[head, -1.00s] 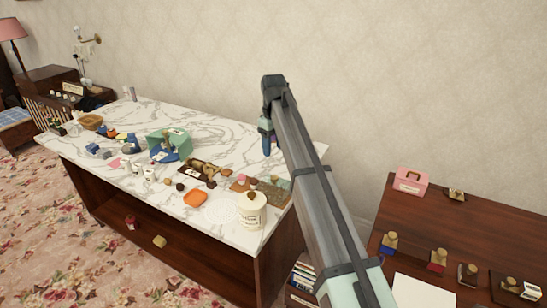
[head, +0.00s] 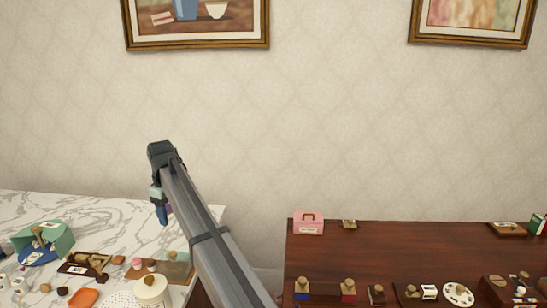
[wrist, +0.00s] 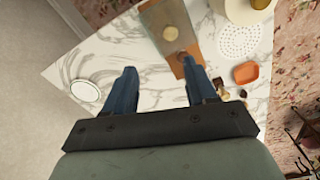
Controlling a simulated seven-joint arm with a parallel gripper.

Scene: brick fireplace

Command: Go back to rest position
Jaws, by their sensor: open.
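My gripper (wrist: 162,88) is open in the wrist view, its two blue fingers spread apart with nothing between them. It points down over the marble counter (wrist: 118,50). In the head view my gripper (head: 162,214) hangs at the end of my raised arm, near the right end of the marble counter (head: 110,215). My arm hides part of the counter's right edge and the gap beside it.
A cream canister (head: 151,288), an orange dish (head: 82,298) and a green bin (head: 52,240) stand on the counter. At right, a dark wooden desk (head: 420,250) bears a pink box (head: 308,224) and several stamps. Framed pictures hang on the wall behind.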

